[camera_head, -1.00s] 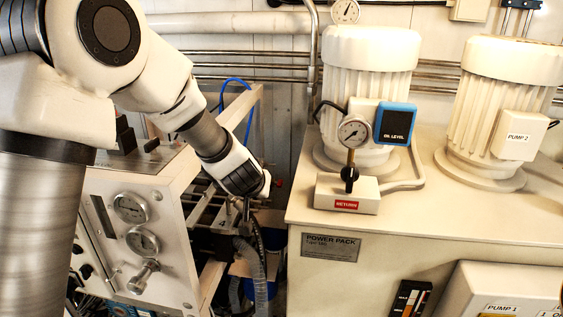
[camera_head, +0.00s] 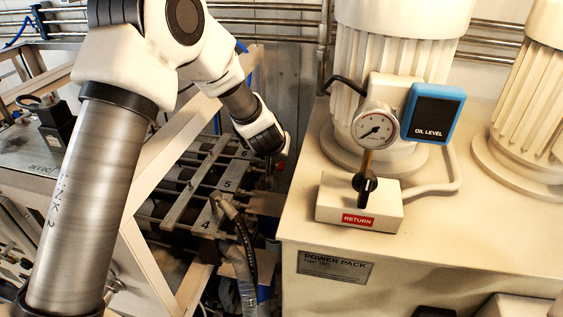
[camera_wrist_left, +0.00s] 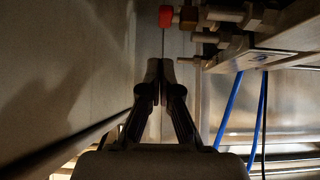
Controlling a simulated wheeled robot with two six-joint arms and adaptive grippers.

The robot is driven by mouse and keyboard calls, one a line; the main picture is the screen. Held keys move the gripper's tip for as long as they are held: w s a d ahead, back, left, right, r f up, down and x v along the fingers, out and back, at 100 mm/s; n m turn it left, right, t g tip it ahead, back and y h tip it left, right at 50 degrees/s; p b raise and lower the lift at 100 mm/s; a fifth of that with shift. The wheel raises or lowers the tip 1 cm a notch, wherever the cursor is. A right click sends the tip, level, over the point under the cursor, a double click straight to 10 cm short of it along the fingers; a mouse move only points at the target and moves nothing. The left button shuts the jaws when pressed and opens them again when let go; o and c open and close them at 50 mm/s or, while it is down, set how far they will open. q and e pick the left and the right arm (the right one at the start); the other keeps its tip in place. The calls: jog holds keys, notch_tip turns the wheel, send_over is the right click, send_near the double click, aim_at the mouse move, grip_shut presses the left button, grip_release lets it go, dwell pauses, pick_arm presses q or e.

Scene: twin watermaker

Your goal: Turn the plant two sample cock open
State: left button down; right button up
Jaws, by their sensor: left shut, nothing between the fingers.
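My left gripper (camera_wrist_left: 161,88) is shut and empty in the left wrist view, its two dark fingers close together. A small red knob (camera_wrist_left: 166,16) is ahead of the fingertips at the top of that view, beside brass-coloured fittings (camera_wrist_left: 224,15), apart from the fingers. I cannot tell whether this knob is the plant two sample cock. In the head view my left wrist ends above the dark pipe rack, with a small red part (camera_head: 281,163) just below it. The fingers are mostly hidden there. My right gripper is not in view.
The power pack cabinet (camera_head: 300,225) with its return gauge (camera_head: 375,127) and oil level box (camera_head: 433,115) stands to the right of my wrist. A pale frame (camera_head: 165,165) and numbered rack bars (camera_head: 200,180) lie left of it. Blue hoses (camera_wrist_left: 226,110) hang at right in the wrist view.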

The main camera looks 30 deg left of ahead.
aim_at(283, 164)
pick_arm(q)
jog(key=f, duration=0.1)
jog(key=w+f, duration=0.1)
jog(key=f, duration=0.1)
jog(key=w+f, duration=0.1)
jog(key=shift+a+f, duration=0.3)
jog(key=shift+a, duration=0.05)
jog(key=shift+s+d+f, duration=0.15)
jog(key=shift+s+f, duration=0.15)
jog(key=shift+f, duration=0.15)
jog(key=shift+w+f, duration=0.15)
jog(key=shift+w, duration=0.05)
